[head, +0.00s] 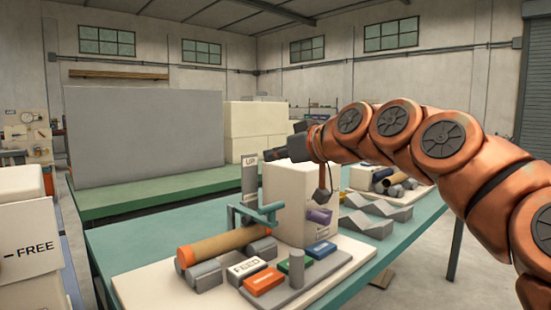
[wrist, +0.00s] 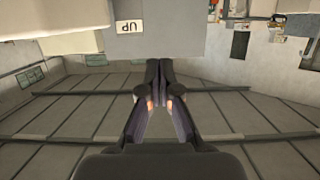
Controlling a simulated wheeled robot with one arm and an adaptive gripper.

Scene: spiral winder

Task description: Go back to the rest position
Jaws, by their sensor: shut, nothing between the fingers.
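My gripper (wrist: 159,64) is shut, with its two dark fingers together and nothing between them in the wrist view. In the head view my orange arm reaches in from the right, and the dark gripper at its end is in the air above the bench, by the top of a cream machine housing (head: 278,206). A grey upright plate marked UP (head: 249,172) stands just left of the housing. The UP marking also shows upside down in the wrist view (wrist: 129,27), above the fingertips in the picture. The gripper appears apart from both.
A brown tube (head: 215,246) lies on grey supports on the teal bench (head: 140,236). A FEED block (head: 246,268), an orange block (head: 264,281) and a grey post (head: 297,268) are in front. A FREE box (head: 30,245) stands left. Space above the bench front looks clear.

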